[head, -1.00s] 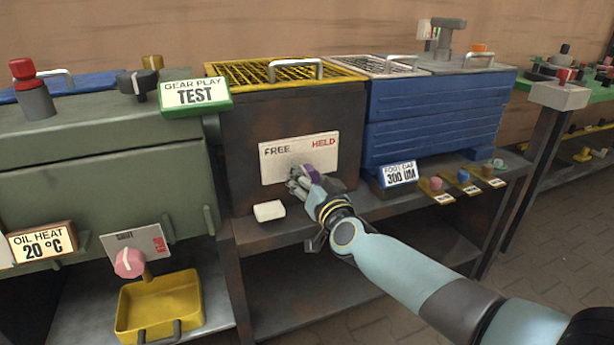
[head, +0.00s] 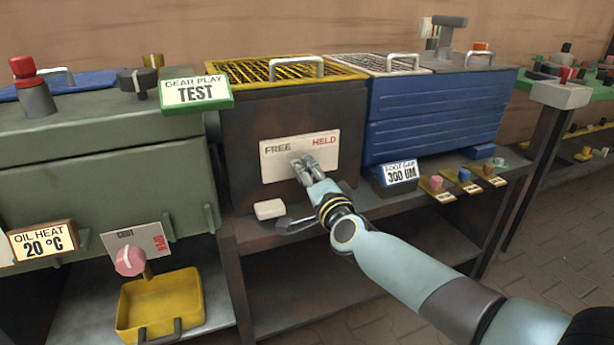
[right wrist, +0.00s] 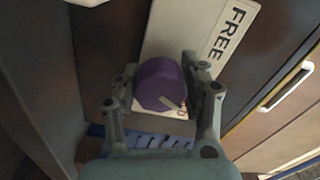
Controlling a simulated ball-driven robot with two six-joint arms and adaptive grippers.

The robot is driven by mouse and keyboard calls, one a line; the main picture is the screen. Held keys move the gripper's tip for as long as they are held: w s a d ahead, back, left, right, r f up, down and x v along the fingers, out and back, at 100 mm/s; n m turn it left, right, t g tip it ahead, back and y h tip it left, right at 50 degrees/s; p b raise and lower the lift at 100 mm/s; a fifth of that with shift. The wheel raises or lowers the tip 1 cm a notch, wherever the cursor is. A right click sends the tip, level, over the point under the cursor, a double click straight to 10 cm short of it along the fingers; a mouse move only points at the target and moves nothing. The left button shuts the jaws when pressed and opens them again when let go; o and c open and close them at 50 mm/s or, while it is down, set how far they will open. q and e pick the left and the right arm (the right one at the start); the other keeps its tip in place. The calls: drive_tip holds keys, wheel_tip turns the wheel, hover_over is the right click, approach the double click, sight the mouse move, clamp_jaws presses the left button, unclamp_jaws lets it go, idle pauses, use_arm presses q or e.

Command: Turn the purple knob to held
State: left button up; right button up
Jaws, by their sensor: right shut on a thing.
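The purple knob (right wrist: 160,84) sits on a white plate (head: 282,170) lettered FREE on the left and HELD on the right, on the dark brown box. My right gripper (head: 303,163) is at the plate and hides the knob in the head view. In the right wrist view its two fingers (right wrist: 160,92) are shut on either side of the knob. A pale line on the knob points to the lower right there, towards a small red mark on the plate. My left gripper is not in view.
A small white block (head: 269,209) lies on the shelf below the plate. To the right are a blue case (head: 435,110) and a FOOT GAP display (head: 400,173). To the left are a pink knob (head: 130,261) and a yellow tray (head: 160,303).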

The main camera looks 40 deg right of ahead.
drive_tip(key=shift+m, duration=1.2)
drive_tip(key=o, duration=1.2)
drive_tip(key=shift+s, duration=0.15)
drive_tip(key=v, duration=1.1)
drive_tip(key=shift+s, duration=0.35)
